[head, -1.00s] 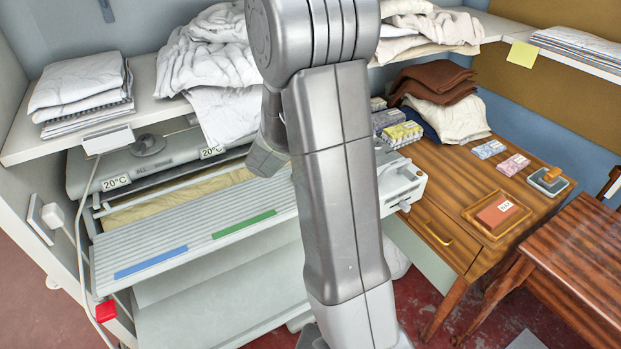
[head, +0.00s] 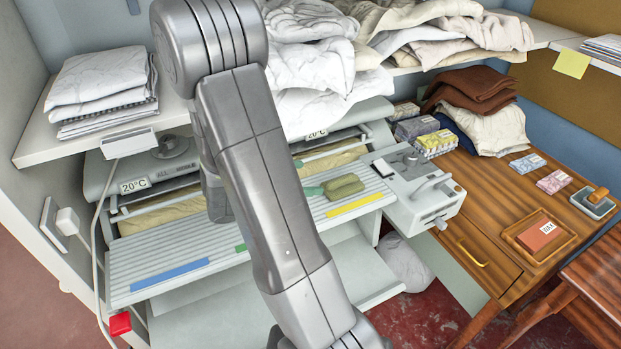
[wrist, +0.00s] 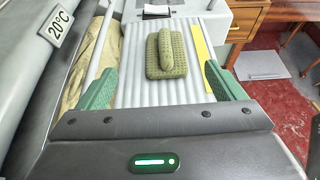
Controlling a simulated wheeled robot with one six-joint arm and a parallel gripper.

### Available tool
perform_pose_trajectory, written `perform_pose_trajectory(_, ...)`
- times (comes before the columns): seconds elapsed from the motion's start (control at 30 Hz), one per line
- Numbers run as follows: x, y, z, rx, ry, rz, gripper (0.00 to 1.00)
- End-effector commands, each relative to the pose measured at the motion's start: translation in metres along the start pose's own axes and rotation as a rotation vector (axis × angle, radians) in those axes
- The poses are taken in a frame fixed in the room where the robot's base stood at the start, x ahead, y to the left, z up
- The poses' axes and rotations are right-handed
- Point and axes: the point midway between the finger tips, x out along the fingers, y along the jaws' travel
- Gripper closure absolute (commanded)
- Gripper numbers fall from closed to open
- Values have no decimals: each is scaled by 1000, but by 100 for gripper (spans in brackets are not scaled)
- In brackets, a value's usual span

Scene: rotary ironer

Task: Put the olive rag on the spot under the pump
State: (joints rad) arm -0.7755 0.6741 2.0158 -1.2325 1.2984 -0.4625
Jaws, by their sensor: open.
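The olive rag (head: 343,187) lies as a folded pad with a roll on top on the ribbed grey board of the ironer, just behind a yellow strip (head: 355,205). In the wrist view the rag (wrist: 167,58) sits ahead of and between the green fingers of my gripper (wrist: 164,72). My gripper is open and empty, with a gap on each side of the rag. In the head view my arm hides most of the gripper. I cannot clearly make out a pump or the spot under it.
The ironer's end housing (head: 415,195) with a lever stands right of the rag. A blue strip (head: 170,275) marks the board's left part. A wooden desk (head: 490,220) holds small boxes, folded cloths and a tray. Laundry (head: 310,70) fills the shelf above.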

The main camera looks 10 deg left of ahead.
Motion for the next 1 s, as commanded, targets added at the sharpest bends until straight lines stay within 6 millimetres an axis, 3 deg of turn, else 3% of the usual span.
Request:
perform_pose_trajectory(0.17, 16, -1, 0, -1, 0, -6, 11)
perform_pose_trajectory(0.5, 69, -2, 0, 1, 0, -6, 11)
perform_pose_trajectory(0.87, 92, -3, 0, 0, 1, -4, 11)
perform_pose_trajectory(1.0, 110, -8, -2, 0, 2, -7, 11)
